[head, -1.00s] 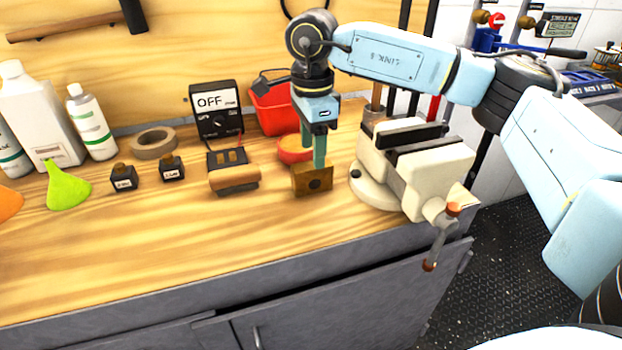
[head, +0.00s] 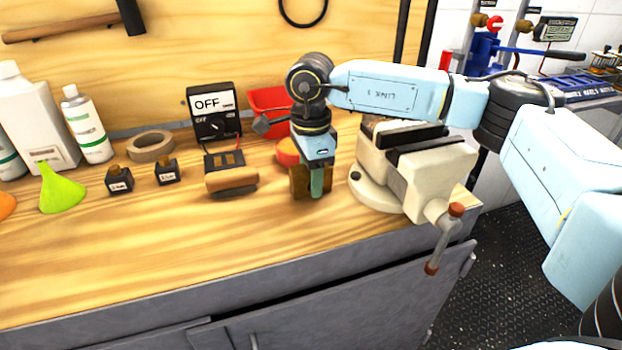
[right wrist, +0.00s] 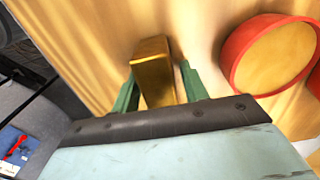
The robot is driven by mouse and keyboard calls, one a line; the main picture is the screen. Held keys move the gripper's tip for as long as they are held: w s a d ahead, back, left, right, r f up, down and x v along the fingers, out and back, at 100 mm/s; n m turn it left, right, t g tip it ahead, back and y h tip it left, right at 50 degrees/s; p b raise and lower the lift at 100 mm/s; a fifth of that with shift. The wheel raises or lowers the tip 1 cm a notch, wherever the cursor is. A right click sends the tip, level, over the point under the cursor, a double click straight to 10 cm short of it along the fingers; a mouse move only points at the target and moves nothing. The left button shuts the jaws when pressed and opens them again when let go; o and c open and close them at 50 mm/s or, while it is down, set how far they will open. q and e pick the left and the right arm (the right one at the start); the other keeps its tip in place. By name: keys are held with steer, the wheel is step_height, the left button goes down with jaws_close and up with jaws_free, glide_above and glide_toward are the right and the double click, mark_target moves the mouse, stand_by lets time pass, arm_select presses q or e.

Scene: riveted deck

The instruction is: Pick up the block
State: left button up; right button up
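The block (head: 298,182) is brown-gold and stands on the wooden bench, left of the vise. My right gripper (head: 312,186) points down at it, with one green finger in front of it and the other hidden. In the right wrist view the block (right wrist: 153,72) lies between the two green fingers of the right gripper (right wrist: 158,76). The fingers are apart, with a narrow gap on the right side; whether the left finger touches the block I cannot tell. My left gripper is not in view.
A cream vise (head: 410,165) stands close on the right. A red-rimmed round container (right wrist: 275,55) sits close behind the block. A wood-handled tool (head: 231,179) lies to the left, before a multimeter (head: 213,112). The bench front is clear.

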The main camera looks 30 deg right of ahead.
jaws_close()
steer(key=shift+r, duration=0.1)
